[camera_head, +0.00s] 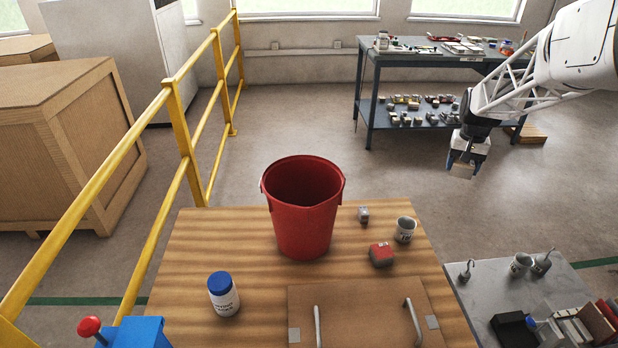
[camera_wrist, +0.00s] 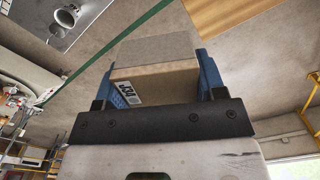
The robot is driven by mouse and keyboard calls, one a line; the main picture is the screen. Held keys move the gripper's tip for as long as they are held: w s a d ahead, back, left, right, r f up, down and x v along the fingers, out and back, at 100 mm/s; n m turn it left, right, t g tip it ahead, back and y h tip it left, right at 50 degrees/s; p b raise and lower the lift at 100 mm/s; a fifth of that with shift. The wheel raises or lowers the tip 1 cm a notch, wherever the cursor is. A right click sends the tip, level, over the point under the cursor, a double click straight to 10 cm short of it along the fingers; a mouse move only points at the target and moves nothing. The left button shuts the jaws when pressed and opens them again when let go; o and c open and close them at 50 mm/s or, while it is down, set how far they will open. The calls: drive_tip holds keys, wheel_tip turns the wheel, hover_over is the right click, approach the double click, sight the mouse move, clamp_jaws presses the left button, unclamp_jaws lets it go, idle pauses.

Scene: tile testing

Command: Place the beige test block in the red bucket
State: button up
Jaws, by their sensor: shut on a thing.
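The beige test block (camera_wrist: 155,82) is held between the blue fingers of my gripper (camera_wrist: 160,75) in the wrist view. It has a grey face and a white label with dark lettering. In the head view my gripper (camera_head: 461,165) is at the upper right, in the air, with the block (camera_head: 461,171) at its lower end. The red bucket (camera_head: 303,225) stands upright on the wooden table, left of and below my gripper in the picture. Its mouth is open, and the part of its inside that shows looks empty.
A yellow railing (camera_head: 188,140) runs along the left.

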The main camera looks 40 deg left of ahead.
drive_tip(key=s+a+n, duration=0.3)
drive_tip(key=s+a, duration=1.1)
drive_tip(key=a, duration=0.4)
drive_tip(key=s+a+n, duration=0.2)
drive_tip(key=s+a, duration=1.2)
drive_tip(key=a, duration=0.5)
wheel_tip(320, 180, down, 18)
drive_tip(key=shift+w+d, duration=0.2)
drive_tip(key=shift+w, duration=0.05)
drive_tip(key=shift+f, duration=0.1)
drive_tip(key=shift+f, duration=3)
drive_tip(key=shift+f, duration=1.9)
drive_tip(key=shift+f, duration=0.1)
